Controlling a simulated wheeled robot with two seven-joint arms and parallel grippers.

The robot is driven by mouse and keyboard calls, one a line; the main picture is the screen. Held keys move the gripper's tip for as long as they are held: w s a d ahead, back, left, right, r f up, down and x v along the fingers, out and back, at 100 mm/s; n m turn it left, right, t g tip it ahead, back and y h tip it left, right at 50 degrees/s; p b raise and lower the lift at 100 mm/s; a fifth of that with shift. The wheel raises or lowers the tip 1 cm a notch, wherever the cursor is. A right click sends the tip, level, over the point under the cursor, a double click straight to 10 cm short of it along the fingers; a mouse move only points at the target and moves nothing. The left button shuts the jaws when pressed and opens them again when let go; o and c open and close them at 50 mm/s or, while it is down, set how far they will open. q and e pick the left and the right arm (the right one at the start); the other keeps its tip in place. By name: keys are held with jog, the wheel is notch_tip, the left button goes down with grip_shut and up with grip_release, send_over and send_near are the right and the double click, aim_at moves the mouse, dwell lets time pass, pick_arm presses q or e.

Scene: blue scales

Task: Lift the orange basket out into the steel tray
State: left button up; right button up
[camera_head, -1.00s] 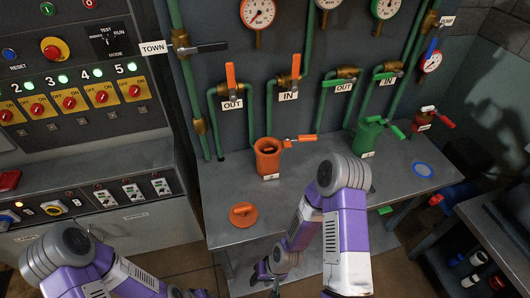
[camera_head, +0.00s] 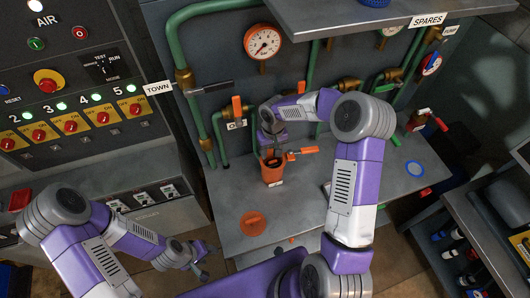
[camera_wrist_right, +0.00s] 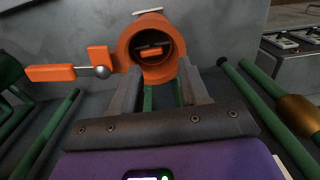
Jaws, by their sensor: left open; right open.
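The orange housing (camera_head: 273,172) stands upright and uncapped on the bench. In the right wrist view I look into its round mouth (camera_wrist_right: 126,48). Inside it is the orange basket, of which a small orange bar (camera_wrist_right: 151,52) shows in the dark interior; its lower part is hidden. My right gripper (camera_head: 272,158) is open above the housing's mouth; in its wrist view the two fingers (camera_wrist_right: 160,88) point toward the opening, with nothing between them. My left gripper (camera_head: 203,263) is open and empty, low in front of the bench. I cannot make out a separate steel tray.
An orange lid (camera_head: 253,224) lies on the grey bench (camera_head: 225,195). The housing's orange-handled valve (camera_head: 303,151) sticks out to its right. Green pipes (camera_head: 218,135) run behind. A shelf (camera_head: 350,18) marked SPARES overhangs the back.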

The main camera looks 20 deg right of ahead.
aim_at(273, 161)
jog(key=shift+w+d+r, duration=0.3)
jog(key=shift+d+r, duration=0.1)
jog(key=shift+d, duration=0.25)
jog(key=f, duration=0.5)
jog(key=shift+s+a+f+p, duration=0.15)
jog(key=shift+s+f+p, duration=0.1)
jog(key=shift+s+p, duration=0.15)
jog(key=shift+w+f, duration=0.1)
jog(key=shift+f, duration=0.5)
grip_shut()
